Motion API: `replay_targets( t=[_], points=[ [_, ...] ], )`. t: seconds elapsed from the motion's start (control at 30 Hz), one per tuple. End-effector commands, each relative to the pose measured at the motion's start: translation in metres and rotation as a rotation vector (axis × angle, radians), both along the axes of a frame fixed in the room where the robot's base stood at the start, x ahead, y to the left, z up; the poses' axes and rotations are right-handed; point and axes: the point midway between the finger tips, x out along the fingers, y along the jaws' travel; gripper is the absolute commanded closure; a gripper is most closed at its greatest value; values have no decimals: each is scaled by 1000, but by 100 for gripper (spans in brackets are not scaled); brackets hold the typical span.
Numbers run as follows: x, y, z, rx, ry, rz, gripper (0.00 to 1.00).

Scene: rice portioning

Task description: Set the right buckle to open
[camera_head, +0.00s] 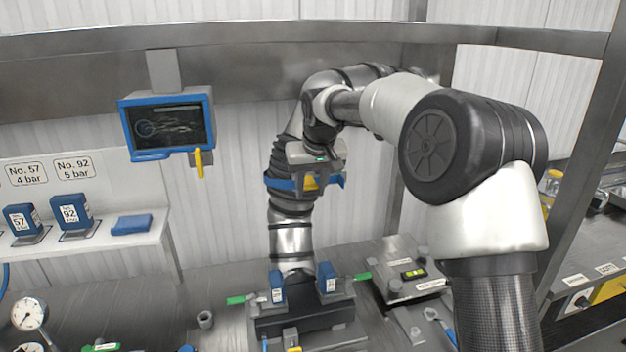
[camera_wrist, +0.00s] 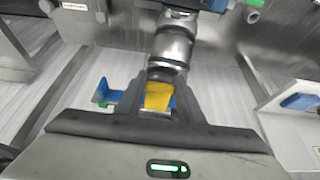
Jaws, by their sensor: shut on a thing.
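My gripper (camera_head: 314,185) is in front of the steel pipe (camera_head: 292,238), at the height of a blue collar (camera_head: 277,184). Its fingers are shut on a yellow piece (camera_head: 311,183), which also shows between them in the wrist view (camera_wrist: 158,96). A blue end of the collar (camera_wrist: 105,94) sticks out left of the fingers in the wrist view. I cannot tell for certain which part is the right buckle, or whether the yellow piece belongs to it. My gripper hides much of the collar.
Below, two blue labelled blocks (camera_head: 277,287) stand on a dark fixture (camera_head: 304,318) with green tabs at its sides. A blue-framed screen (camera_head: 166,125) hangs at left. A shelf with blue blocks (camera_head: 70,212) is at far left. A metal box (camera_head: 408,270) stands right of the fixture.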

Motion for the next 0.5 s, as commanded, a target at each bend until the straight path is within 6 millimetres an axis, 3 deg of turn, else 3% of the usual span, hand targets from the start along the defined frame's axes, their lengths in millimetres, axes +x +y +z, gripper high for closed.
replay_targets(
  t=[0.5],
  points=[
    [-3,0,14,-69,209,0,100]
  ],
)
